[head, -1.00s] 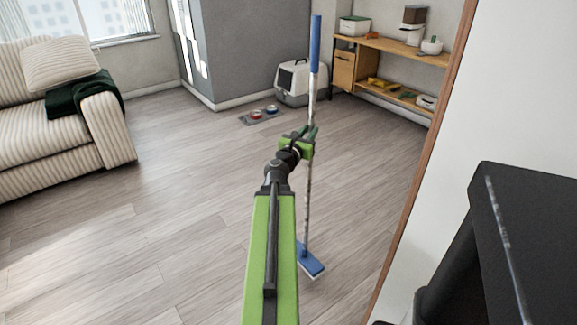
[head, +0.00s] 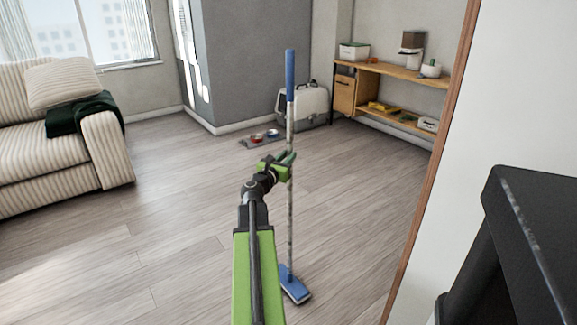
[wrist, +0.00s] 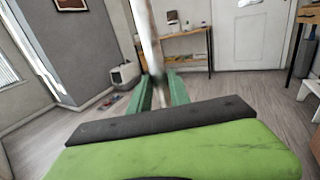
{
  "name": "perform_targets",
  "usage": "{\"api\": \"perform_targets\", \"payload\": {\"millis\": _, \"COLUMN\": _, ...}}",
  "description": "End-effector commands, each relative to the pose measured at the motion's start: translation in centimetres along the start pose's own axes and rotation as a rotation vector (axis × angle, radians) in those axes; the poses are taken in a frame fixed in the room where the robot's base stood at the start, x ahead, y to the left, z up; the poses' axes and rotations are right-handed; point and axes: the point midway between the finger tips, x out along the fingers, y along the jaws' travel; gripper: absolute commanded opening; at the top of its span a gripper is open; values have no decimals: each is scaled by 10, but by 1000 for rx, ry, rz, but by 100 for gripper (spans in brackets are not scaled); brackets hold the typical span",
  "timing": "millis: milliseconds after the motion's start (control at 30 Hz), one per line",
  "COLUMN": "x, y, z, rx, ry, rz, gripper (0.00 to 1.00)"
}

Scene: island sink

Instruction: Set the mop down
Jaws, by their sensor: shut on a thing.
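The mop (head: 290,215) stands about upright in the head view, with a blue grip at its top, a grey pole and a flat blue head (head: 294,286) low down at the floor. Whether the head touches the floor I cannot tell for sure. My gripper (head: 288,162) is shut on the pole, around its middle. In the wrist view the pole (wrist: 147,40) rises between the two green fingers of my gripper (wrist: 160,88). The mop head is hidden in the wrist view.
Wooden floor (head: 180,230) lies open around the mop. A striped sofa (head: 60,150) is at the left. A pet carrier (head: 308,103), bowls (head: 265,136) and a wooden shelf (head: 400,72) stand at the back. A white wall (head: 490,110) and a black object (head: 530,230) are at the right.

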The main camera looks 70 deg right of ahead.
Motion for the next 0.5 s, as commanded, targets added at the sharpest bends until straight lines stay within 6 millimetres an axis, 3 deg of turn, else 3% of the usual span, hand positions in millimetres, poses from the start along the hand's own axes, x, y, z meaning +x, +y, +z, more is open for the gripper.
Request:
{"api": "perform_targets", "payload": {"millis": 33, "x": 0, "y": 0, "z": -16, "rx": -1, "ry": -1, "rz": 0, "gripper": 0}}
{"api": "perform_targets", "payload": {"millis": 67, "x": -1, "y": 0, "z": -18, "rx": -1, "ry": -1, "rz": 0, "gripper": 0}}
{"api": "perform_targets", "payload": {"millis": 433, "x": 0, "y": -1, "z": -18, "rx": -1, "ry": -1, "rz": -1, "gripper": 0}}
{"api": "perform_targets", "payload": {"millis": 467, "x": 0, "y": -1, "z": -18, "rx": 0, "ry": 0, "rz": -1, "gripper": 26}}
{"api": "perform_targets", "payload": {"millis": 500, "x": 0, "y": -1, "z": -17, "rx": 0, "ry": 0, "rz": -1, "gripper": 31}}
